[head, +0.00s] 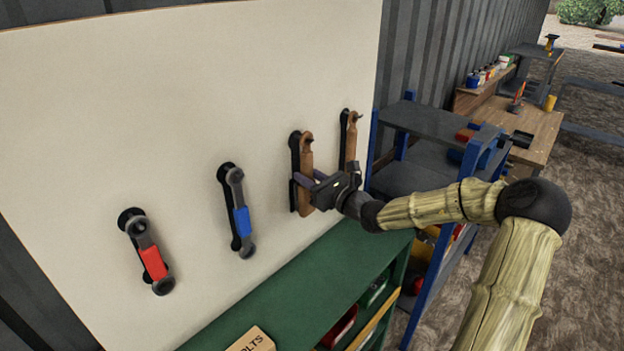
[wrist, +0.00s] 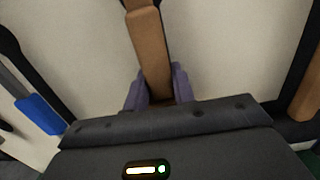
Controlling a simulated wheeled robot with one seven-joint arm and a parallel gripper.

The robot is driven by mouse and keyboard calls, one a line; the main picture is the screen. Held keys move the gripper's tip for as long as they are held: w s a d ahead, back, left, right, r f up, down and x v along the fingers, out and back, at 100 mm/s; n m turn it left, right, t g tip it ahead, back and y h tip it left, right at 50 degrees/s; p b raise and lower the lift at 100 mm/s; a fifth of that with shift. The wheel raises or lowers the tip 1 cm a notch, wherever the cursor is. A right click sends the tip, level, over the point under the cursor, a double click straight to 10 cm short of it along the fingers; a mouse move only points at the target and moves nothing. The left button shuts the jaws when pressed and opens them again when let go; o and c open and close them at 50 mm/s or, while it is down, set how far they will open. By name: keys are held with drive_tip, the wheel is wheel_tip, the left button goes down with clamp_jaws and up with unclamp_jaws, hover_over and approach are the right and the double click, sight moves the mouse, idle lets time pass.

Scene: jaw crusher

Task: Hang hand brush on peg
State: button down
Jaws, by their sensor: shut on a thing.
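A hand brush (head: 306,158) with a brown wooden body is upright against the white board, in front of a dark outline. My gripper (head: 312,184) is shut on its lower part, reaching in from the right. In the wrist view the brush (wrist: 150,50) stands between my purple fingers (wrist: 158,90). The brush's top is at the peg's height, but I cannot tell whether it is on the peg, which is hidden. A second brown brush (head: 351,138) hangs to the right and also shows at the wrist view's right edge (wrist: 307,90).
A wrench with a red grip (head: 153,262) and one with a blue grip (head: 241,220) hang left on the white board (head: 150,100). A green cabinet (head: 290,285) with a bolts box (head: 252,340) stands below. A blue-framed shelf (head: 430,120) is close on the right.

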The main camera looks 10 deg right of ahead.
drive_tip(key=shift+w+a+f+b, duration=0.25)
drive_tip(key=shift+w+f+b, duration=0.05)
drive_tip(key=shift+f, duration=0.1)
idle(0.4)
drive_tip(key=c, duration=1.1)
unclamp_jaws()
drive_tip(key=shift+s+d+f+b, duration=0.15)
drive_tip(key=shift+s+d+b, duration=0.15)
drive_tip(key=shift+s, duration=0.1)
drive_tip(key=b+v, duration=0.3)
drive_tip(key=v, duration=1.3)
drive_tip(key=shift+s+b, duration=0.15)
drive_tip(key=shift+b, duration=0.2)
